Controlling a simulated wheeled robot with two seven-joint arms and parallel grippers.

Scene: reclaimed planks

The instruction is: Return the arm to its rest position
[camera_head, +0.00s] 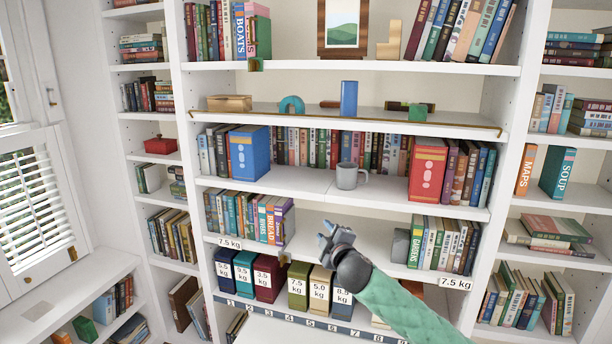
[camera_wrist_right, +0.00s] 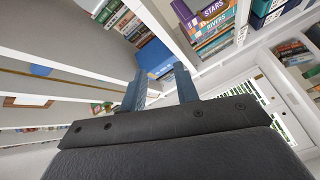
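My right gripper (camera_head: 325,233) reaches in from the lower right on my green-sleeved arm, in front of the bookcase (camera_head: 335,183). Its fingers stand apart with nothing held between them, as the right wrist view (camera_wrist_right: 161,85) also shows. The fingertips are in front of the gap to the right of the books on the middle lower shelf. My left gripper is in neither view.
A grey mug (camera_head: 348,177) stands on the shelf above my gripper, between a blue box (camera_head: 249,153) and a red box (camera_head: 428,169). Weight-labelled books (camera_head: 298,285) stand below left. A grey block (camera_head: 400,245) and upright books (camera_head: 443,243) stand close to my arm.

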